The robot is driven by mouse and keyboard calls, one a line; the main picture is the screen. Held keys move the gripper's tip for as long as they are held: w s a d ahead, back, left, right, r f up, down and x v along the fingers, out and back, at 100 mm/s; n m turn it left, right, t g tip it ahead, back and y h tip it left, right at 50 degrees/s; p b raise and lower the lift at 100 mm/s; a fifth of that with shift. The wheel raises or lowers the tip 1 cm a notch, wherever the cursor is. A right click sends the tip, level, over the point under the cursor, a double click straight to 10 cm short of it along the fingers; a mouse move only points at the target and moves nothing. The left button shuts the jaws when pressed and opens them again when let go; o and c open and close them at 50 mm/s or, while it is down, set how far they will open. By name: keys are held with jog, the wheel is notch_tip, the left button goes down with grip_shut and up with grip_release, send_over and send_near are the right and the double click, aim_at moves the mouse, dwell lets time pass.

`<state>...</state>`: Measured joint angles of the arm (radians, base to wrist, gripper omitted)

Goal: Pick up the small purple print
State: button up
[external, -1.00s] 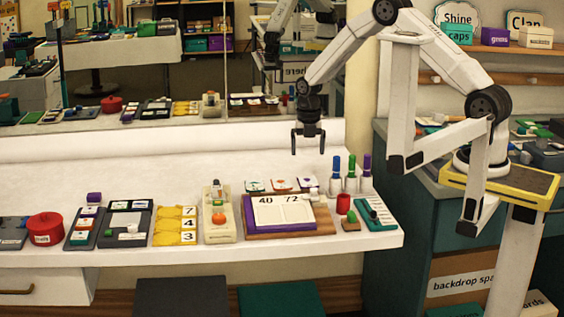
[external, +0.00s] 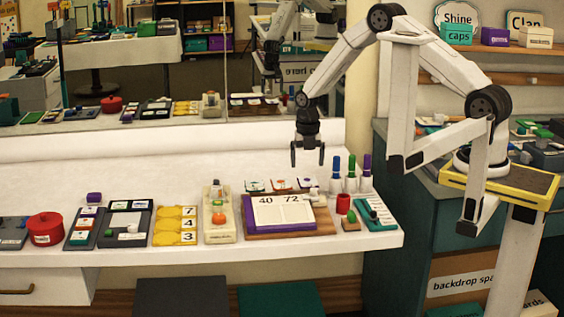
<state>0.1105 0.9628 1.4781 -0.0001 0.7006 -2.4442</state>
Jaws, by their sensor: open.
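No purple print can be told for certain at this size. Three small white cards with tiny coloured pictures lie in a row behind the number board: a left card (external: 252,185), a middle card (external: 279,184) and a right card (external: 305,183). A small purple block (external: 94,197) sits at the back of a dark tray (external: 77,238) on the left. My gripper (external: 307,161) points down, open and empty, above the table just behind the right card. It appears apart from the cards.
The white table (external: 180,170) is clear at the back. The number board (external: 282,212) is in front of the cards. Blue, green and purple markers (external: 351,175) stand upright right of the gripper.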

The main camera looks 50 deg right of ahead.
aim_at(307, 180)
jog(key=shift+f, duration=2.3)
jog(key=shift+f, duration=0.2)
jog(key=shift+c, duration=0.2)
jog(key=c, duration=1)
